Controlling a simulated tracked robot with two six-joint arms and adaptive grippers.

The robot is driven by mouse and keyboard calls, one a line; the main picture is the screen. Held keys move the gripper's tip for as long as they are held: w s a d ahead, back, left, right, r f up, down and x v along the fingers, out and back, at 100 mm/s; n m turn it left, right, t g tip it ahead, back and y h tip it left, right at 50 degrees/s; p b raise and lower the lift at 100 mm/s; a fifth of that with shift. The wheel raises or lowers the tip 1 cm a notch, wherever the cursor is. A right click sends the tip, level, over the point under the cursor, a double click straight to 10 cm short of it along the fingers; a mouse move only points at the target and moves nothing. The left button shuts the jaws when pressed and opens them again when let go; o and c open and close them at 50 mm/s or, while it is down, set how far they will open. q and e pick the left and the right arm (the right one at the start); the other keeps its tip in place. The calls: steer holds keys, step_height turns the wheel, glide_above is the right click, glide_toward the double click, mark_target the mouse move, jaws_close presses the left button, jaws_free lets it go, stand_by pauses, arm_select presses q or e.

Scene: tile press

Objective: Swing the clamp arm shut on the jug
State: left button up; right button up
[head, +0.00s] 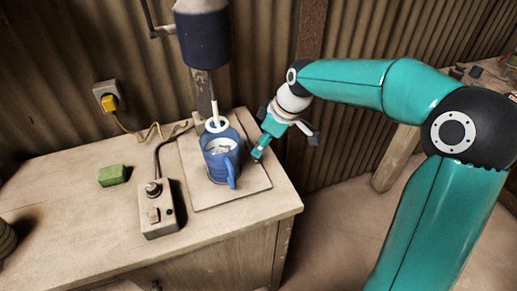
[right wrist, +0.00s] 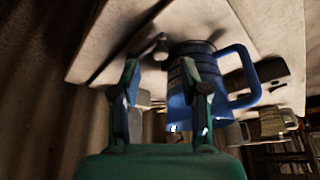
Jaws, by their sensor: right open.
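The blue jug (head: 221,160) stands upright on a pale square plate (head: 246,188) on the bench, its handle toward the front. In the right wrist view the jug (right wrist: 222,106) is just beyond my fingers, its handle to the right. My right gripper (head: 263,145) is close to the jug's right side in the head view. In the right wrist view my right gripper (right wrist: 161,78) has its fingers apart. A small dark knob-like piece (right wrist: 158,47) shows past the fingers; I cannot tell whether it belongs to the clamp arm. The clamp arm is not clearly visible. My left gripper is out of view.
A dark press head (head: 203,37) hangs above, with a white-ringed end (head: 217,124) by the jug's rim. A control box (head: 158,209) with a lever and a green block (head: 114,175) are to the left. The front left of the bench (head: 75,225) is clear.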

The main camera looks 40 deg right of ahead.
mark_target(251, 150)
steer(key=shift+x, duration=1.6)
jaws_close()
